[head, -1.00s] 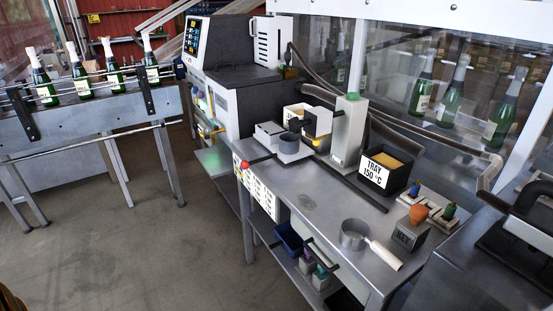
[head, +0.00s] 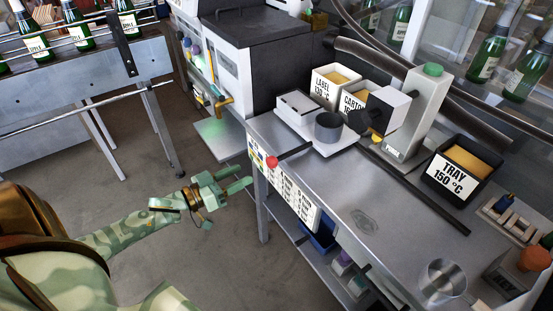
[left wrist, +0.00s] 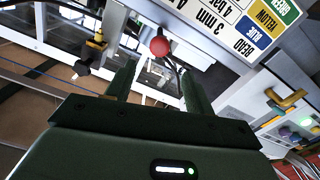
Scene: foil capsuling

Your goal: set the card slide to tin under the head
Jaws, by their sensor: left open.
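A red ball knob (head: 272,161) sits at the bench's front edge, below the slide plate. My left gripper (head: 246,178) is open and empty, left of and close to the knob. In the left wrist view the knob (left wrist: 160,45) appears between and beyond the fingers. My right gripper is out of view.
A printed card panel (head: 289,194) hangs on the bench front beside my gripper. A black tray (head: 463,169), a label bin (head: 334,86) and a metal cup (head: 443,280) stand on the bench. A bottle conveyor (head: 70,85) is at left. Open floor lies between conveyor and bench.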

